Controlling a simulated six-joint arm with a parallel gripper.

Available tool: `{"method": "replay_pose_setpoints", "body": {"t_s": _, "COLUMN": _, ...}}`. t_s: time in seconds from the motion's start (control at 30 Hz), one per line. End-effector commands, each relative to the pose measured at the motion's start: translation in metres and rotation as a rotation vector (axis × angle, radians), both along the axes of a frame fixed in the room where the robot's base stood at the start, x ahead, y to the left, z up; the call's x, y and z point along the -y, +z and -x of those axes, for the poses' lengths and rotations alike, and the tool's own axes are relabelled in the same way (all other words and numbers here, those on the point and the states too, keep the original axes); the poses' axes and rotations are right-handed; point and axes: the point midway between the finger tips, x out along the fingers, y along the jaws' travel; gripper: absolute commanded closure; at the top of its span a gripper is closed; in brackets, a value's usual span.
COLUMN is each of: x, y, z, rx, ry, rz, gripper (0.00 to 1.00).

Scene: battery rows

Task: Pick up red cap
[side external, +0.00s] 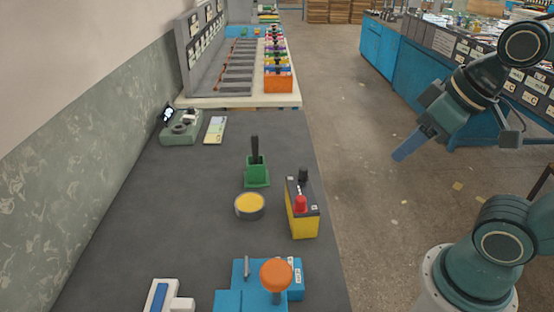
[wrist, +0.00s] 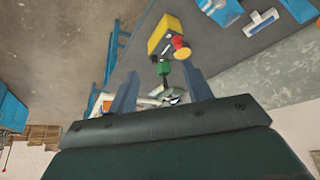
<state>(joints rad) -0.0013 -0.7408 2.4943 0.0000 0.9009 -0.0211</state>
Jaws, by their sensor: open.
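The red cap (side external: 300,204) sits on the near end of the top of a yellow and dark battery (side external: 302,222) on the dark bench, near its right edge. A black cap (side external: 303,175) stands at the battery's far end. In the wrist view the battery (wrist: 163,33) and the red cap (wrist: 177,42) appear small, beyond the fingertips. My gripper (side external: 403,150) is out over the floor to the right of the bench, well apart from the battery. Its two fingers (wrist: 160,82) are spread in the wrist view, with nothing held.
A green holder with a black handle (side external: 257,172) and a round yellow dish (side external: 250,206) stand left of the battery. A blue fixture with an orange knob (side external: 276,274) is in front. A small meter (side external: 181,128) stands at the back left. The bench's left middle is clear.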

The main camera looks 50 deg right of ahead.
Motion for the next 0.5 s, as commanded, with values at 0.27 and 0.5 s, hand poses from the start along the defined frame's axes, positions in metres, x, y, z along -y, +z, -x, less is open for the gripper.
{"method": "replay_pose_setpoints", "body": {"t_s": 0.27, "x": -0.003, "y": 0.003, "z": -0.020, "rx": -0.056, "ry": 0.200, "rz": 0.091, "gripper": 0.50}}
{"method": "replay_pose_setpoints", "body": {"t_s": 0.5, "x": -0.009, "y": 0.002, "z": -0.052, "rx": -0.133, "ry": 0.525, "rz": 0.218, "gripper": 0.50}}
